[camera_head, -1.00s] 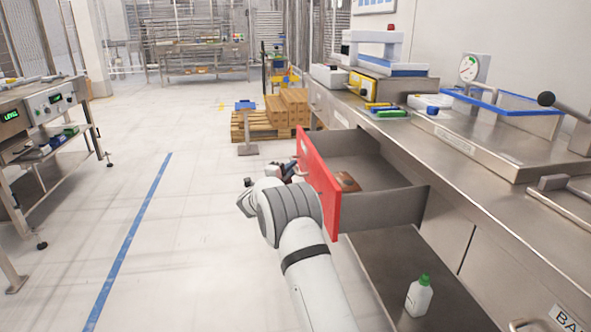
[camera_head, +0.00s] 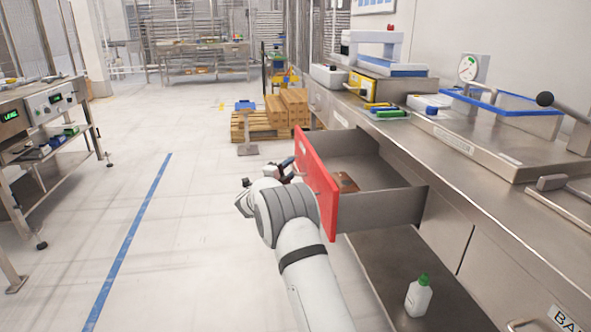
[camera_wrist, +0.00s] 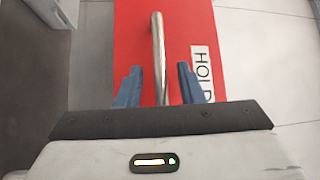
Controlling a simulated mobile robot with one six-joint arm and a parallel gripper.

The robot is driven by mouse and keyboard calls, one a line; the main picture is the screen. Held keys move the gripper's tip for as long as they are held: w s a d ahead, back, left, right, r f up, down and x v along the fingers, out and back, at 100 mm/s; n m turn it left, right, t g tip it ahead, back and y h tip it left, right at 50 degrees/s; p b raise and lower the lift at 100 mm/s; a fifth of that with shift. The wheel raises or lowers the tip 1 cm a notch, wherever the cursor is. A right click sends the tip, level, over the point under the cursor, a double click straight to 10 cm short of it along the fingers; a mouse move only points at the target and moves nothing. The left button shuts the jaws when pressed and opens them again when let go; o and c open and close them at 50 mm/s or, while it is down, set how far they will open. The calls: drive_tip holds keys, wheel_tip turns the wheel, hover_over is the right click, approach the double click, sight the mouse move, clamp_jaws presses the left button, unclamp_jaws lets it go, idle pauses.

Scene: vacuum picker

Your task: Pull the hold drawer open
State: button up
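The red-fronted hold drawer (camera_head: 316,186) stands well out from the steel counter, in the middle of the head view. A brown item lies inside it. In the wrist view its red front (camera_wrist: 131,35) bears a metal bar handle (camera_wrist: 158,45) and a white label (camera_wrist: 203,72) reading "HOLD", partly hidden by a finger. My gripper (camera_wrist: 158,84) has its two blue fingers on either side of the bar, with red showing between bar and fingers. In the head view my gripper (camera_head: 284,170) is at the drawer front, mostly hidden by my wrist.
The counter (camera_head: 420,150) runs along the right with equipment on it. A white bottle with a green cap (camera_head: 419,297) stands on a low shelf under the drawer. The floor left of my arm is clear up to a bench (camera_head: 50,105); pallets with boxes (camera_head: 262,125) stand ahead.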

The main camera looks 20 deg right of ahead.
drive_tip(key=p+v, duration=0.1)
drive_tip(key=v, duration=0.6)
drive_tip(key=shift+s+a+p, duration=0.25)
drive_tip(key=shift+a+p, duration=0.05)
